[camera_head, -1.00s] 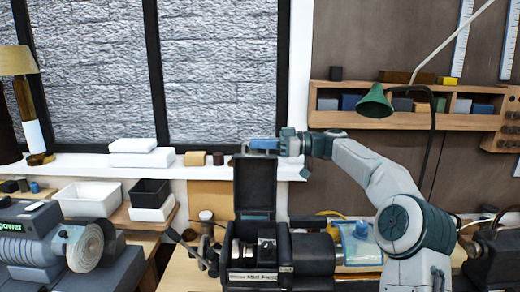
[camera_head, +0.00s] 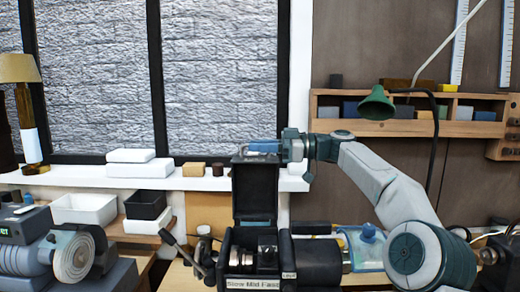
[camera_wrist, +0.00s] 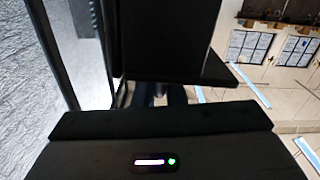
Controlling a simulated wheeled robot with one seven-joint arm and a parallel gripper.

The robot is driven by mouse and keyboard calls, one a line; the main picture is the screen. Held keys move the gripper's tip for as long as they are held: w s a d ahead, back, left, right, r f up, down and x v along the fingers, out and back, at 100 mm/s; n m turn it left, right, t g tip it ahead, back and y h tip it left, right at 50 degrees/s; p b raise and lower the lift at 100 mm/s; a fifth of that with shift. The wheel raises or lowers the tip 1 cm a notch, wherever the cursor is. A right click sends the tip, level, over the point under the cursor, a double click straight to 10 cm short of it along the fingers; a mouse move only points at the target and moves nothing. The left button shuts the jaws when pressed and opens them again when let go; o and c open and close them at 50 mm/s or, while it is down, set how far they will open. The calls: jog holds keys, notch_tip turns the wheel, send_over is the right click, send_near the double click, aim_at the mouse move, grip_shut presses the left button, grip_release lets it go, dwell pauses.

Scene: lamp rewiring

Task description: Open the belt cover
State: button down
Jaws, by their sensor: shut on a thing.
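The belt cover (camera_head: 255,195) is a black lid standing upright at the back of the black machine housing (camera_head: 258,284), swung up so that the housing is open. Pulleys (camera_head: 267,250) show inside the housing below it. My gripper (camera_head: 262,149) is at the top edge of the cover, shut on it, with the arm reaching in from the right. In the wrist view a dark panel (camera_wrist: 175,40), apparently the cover, fills the upper middle. My fingertips are mostly hidden in that view.
The window sill behind holds white boxes (camera_head: 145,169) and small blocks. A bench grinder (camera_head: 50,250) and trays (camera_head: 90,208) stand at left. A green lamp (camera_head: 376,103) hangs at right before a shelf (camera_head: 460,128). A blue transparent guard (camera_head: 365,247) sits right of the housing.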

jog(key=c, duration=1.5)
grip_release()
jog(key=d, duration=0.4)
jog(key=d+b, duration=0.1)
jog(key=d, duration=0.8)
jog(key=shift+s+d, duration=0.25)
jog(key=shift+d, duration=0.15)
